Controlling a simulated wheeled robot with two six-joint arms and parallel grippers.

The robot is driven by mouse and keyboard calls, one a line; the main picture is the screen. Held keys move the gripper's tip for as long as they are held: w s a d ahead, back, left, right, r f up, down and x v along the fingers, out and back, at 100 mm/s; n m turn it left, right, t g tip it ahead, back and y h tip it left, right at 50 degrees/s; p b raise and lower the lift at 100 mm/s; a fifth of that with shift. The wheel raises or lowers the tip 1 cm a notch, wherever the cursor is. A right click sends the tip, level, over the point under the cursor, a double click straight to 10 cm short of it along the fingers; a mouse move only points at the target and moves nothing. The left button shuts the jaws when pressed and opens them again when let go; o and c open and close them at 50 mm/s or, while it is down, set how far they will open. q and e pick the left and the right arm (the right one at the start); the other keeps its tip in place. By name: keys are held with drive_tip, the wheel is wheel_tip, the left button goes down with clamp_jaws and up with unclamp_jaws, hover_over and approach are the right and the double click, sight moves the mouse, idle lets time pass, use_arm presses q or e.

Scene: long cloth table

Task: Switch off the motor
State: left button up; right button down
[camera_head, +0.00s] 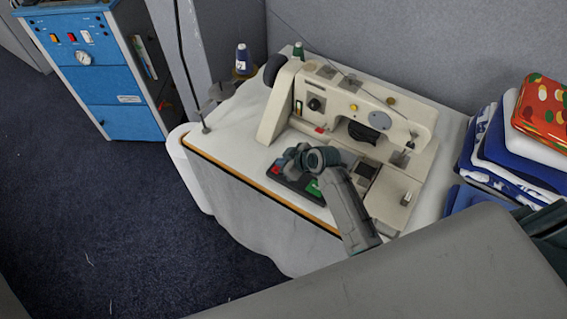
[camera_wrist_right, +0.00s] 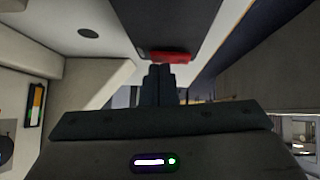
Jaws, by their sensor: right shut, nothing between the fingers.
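A cream sewing machine (camera_head: 345,110) stands on the cloth-covered table. In front of it lies a dark switch box (camera_head: 293,184) with a red button (camera_head: 276,170) and a green button (camera_head: 314,187). My right gripper (camera_head: 288,160) is over the box, close to the red button, and partly hides the box. In the right wrist view, the shut, empty fingers (camera_wrist_right: 160,73) point at the red button (camera_wrist_right: 170,57) on the dark box (camera_wrist_right: 165,25). The tips look very near it; I cannot tell if they touch. My left gripper is not in view.
A thread spool (camera_head: 242,60) stands at the table's back left. Folded cloths (camera_head: 510,150) are stacked at the right. A blue cabinet (camera_head: 105,75) stands on the floor at the left. The table's front left (camera_head: 215,130) is clear.

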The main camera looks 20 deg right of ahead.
drive_tip(key=shift+s, duration=0.2)
drive_tip(key=shift+s+r, duration=0.1)
drive_tip(key=shift+r, duration=0.05)
drive_tip(key=shift+a+p, duration=0.2)
drive_tip(key=shift+p, duration=0.2)
drive_tip(key=shift+a, duration=0.15)
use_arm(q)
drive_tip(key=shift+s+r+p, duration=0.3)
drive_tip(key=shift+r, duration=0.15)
use_arm(e)
drive_tip(key=shift+s+a, duration=0.3)
drive_tip(key=shift+s, duration=0.05)
